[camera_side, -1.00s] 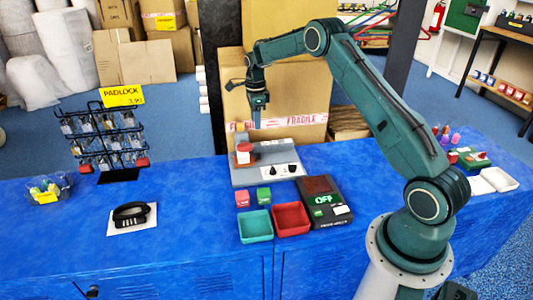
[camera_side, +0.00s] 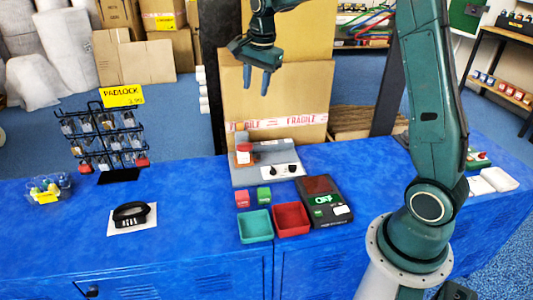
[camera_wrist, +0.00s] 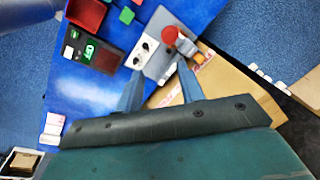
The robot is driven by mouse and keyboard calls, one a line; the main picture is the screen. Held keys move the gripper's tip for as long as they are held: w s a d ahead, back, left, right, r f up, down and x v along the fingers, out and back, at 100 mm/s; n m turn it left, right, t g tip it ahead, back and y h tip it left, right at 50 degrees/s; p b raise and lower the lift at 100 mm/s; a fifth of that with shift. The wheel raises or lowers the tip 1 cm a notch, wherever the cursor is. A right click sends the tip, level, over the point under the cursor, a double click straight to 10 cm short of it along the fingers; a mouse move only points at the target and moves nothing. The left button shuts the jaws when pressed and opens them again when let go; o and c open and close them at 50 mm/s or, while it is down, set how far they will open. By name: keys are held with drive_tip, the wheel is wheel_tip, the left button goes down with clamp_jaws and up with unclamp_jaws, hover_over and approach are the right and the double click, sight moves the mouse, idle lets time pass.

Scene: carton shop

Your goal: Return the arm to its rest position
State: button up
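My gripper (camera_side: 256,78) is raised high above the back of the blue bench (camera_side: 190,265), in front of the large cardboard box. Its two fingers point down and stand apart with nothing between them. In the wrist view my gripper (camera_wrist: 158,82) also shows two spread, empty fingers, with the bench far below.
Below stand a grey device (camera_side: 267,175) with a red part, red (camera_side: 292,233) and green (camera_side: 255,240) trays, small red and green blocks, and a black OFF display box (camera_side: 325,187). A padlock rack (camera_side: 118,178) and black combination lock (camera_side: 131,216) are left. Air around my gripper is clear.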

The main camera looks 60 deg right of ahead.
drive_tip(key=s+a+r+n+t, duration=0.1)
drive_tip(key=s+a+r+n, duration=0.35)
drive_tip(key=s, duration=0.25)
drive_tip(key=s+a+n+t, duration=0.1)
drive_tip(key=s+a+n, duration=0.1)
drive_tip(key=s+n, duration=0.2)
drive_tip(key=s+a+n, duration=0.3)
drive_tip(key=s+n, duration=0.1)
drive_tip(key=s, duration=0.6)
drive_tip(key=s+a+f+n+t, duration=0.1)
drive_tip(key=s+n, duration=0.3)
drive_tip(key=s, duration=0.4)
drive_tip(key=shift+a+t, duration=0.3)
drive_tip(key=shift+a, duration=0.6)
